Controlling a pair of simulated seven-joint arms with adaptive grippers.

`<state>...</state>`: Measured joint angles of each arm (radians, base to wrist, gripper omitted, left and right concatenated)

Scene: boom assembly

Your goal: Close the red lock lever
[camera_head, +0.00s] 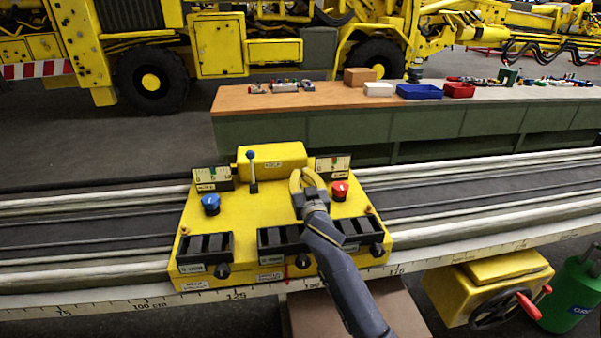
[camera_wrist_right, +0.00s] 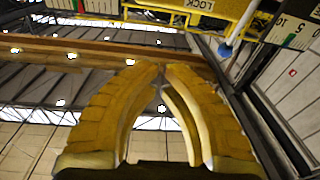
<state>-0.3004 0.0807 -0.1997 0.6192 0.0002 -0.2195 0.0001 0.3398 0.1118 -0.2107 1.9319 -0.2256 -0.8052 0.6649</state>
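A yellow control box (camera_head: 243,235) stands across the rails, with a red round knob (camera_head: 340,186) on its right side. I cannot make out a separate red lock lever on the box. My left gripper is not in view.
A blue knob (camera_head: 211,203) and black switch blocks (camera_head: 205,250) are on the box. A yellow unit with a red-handled wheel (camera_head: 500,305) and a green canister (camera_head: 570,295) stand at lower right. A long bench (camera_head: 300,100) with small bins lies behind.

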